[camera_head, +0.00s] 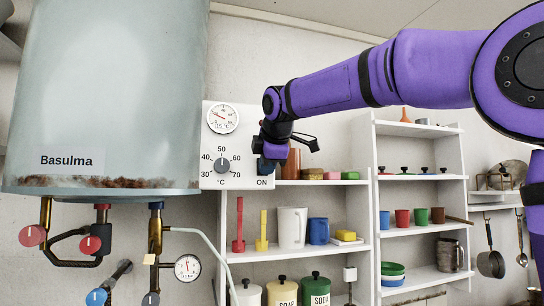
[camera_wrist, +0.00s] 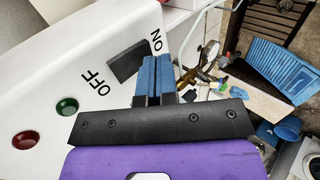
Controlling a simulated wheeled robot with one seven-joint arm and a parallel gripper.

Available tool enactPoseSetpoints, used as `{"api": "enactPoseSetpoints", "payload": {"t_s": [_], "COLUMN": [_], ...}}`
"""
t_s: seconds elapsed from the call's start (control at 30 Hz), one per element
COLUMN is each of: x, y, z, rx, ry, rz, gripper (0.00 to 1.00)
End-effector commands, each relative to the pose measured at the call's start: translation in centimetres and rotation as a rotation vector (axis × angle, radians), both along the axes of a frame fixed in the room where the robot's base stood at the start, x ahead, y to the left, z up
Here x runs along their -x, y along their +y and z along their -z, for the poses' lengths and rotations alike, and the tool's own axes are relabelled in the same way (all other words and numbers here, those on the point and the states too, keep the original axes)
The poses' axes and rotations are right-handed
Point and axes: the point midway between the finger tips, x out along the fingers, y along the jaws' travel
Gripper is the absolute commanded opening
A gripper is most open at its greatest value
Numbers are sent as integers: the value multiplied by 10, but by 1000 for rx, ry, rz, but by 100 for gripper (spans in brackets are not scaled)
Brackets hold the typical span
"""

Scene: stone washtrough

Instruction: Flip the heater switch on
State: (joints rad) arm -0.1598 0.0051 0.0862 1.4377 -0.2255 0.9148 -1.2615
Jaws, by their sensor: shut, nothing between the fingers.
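The heater (camera_head: 115,90) is a large pale grey tank marked Basulma, at the left of the head view. Its white control panel (camera_head: 211,140) is at the tank's right side; the panel also fills the upper left of the wrist view (camera_wrist: 60,70). The dark switch (camera_wrist: 126,63) lies between the OFF and ON labels in the wrist view. My gripper (camera_head: 268,164) is shut and empty in front of the panel, just above the ON label. In the wrist view its blue fingertips (camera_wrist: 156,62) are beside the ON end of the switch. Contact and which way the switch is tipped cannot be told.
The panel has a dial (camera_head: 222,166), a round gauge (camera_head: 223,118), a red light (camera_wrist: 26,140) and a green light (camera_wrist: 67,106). Pipes with red and blue valve knobs (camera_head: 90,244) hang below the tank. Shelves (camera_head: 375,170) with cups and jars stand right of the panel.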

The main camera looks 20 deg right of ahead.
Motion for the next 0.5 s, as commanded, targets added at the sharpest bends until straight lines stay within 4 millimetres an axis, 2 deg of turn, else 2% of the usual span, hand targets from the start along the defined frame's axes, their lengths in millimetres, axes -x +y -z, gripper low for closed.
{"api": "enactPoseSetpoints", "payload": {"t_s": [0.2, 0.5], "x": [-12, -13], "y": [0, 0], "z": [1, 1], "rx": [0, -1], "ry": [-1, -1], "rz": [0, 1], "gripper": [0, 0]}}
